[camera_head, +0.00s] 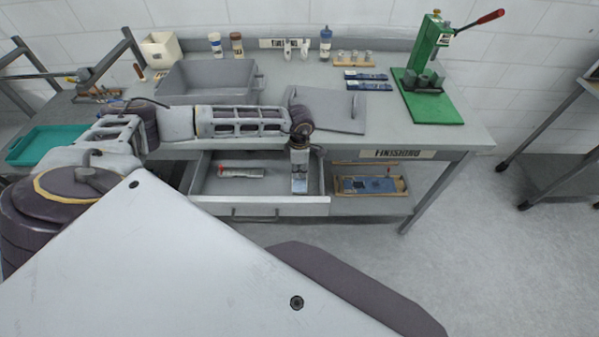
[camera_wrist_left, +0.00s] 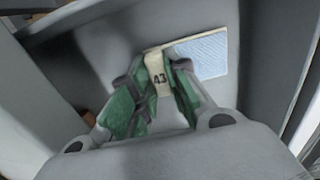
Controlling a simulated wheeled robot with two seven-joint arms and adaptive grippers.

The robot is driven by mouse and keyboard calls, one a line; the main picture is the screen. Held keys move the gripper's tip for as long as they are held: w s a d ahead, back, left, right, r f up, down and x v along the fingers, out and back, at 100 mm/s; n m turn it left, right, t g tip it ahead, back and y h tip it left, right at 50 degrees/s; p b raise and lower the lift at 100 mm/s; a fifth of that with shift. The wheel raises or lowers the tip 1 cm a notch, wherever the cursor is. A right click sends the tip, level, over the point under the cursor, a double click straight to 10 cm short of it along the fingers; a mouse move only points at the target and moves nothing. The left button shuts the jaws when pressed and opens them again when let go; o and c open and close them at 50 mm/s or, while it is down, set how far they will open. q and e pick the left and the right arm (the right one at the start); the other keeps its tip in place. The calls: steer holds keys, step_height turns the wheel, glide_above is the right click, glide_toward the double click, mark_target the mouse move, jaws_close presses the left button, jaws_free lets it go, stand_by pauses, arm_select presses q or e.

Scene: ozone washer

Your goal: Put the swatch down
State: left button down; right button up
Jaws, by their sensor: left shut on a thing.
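The swatch (camera_wrist_left: 205,54) is a light blue piece with a cream tag (camera_wrist_left: 158,74) marked 43 at one end. My left gripper (camera_wrist_left: 158,88) is shut on the tag between its green finger pads. In the head view my left gripper (camera_head: 299,185) points down inside the open drawer (camera_head: 265,207) under the workbench, in its right part. The swatch is too small to make out clearly there. In the wrist view the swatch lies flat against or just above a grey surface; I cannot tell whether it touches. My right gripper is not in view.
A red and white item (camera_head: 241,172) lies in the drawer, left of my gripper. A grey bin (camera_head: 208,78), a flat grey lid (camera_head: 335,118) and a green press (camera_head: 432,85) stand on the bench (camera_head: 455,135). A wooden tray (camera_head: 370,186) sits on the shelf right of the drawer.

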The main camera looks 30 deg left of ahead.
arm_select(q)
steer(key=shift+f, duration=0.85)
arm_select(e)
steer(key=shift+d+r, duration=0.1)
arm_select(q)
steer(key=shift+f, duration=0.15)
steer(key=c, duration=1.4)
jaws_free()
steer(key=shift+o, duration=0.2)
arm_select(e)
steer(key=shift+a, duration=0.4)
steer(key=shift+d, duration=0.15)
